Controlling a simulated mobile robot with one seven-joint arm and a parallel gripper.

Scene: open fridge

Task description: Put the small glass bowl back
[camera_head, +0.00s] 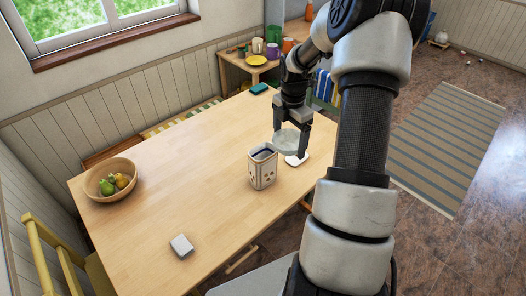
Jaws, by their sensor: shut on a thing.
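My gripper (289,141) is above the right part of the wooden table, pointing down, and is shut on the small glass bowl (286,138). The bowl is clear and looks about level. It shows just behind and to the right of a pale container with a dark opening (262,170). In the picture the bowl partly overlaps the container's back edge; I cannot tell whether they touch. A small white flat piece (298,160) lies on the table below and right of the bowl, partly hidden by my gripper.
The wooden table (190,180) is mostly clear. A fruit bowl (92,183) stands at its left, a small grey-white block (181,246) near the front, a teal item (259,89) at the back. A side table with cups and a yellow plate (256,60) stands behind.

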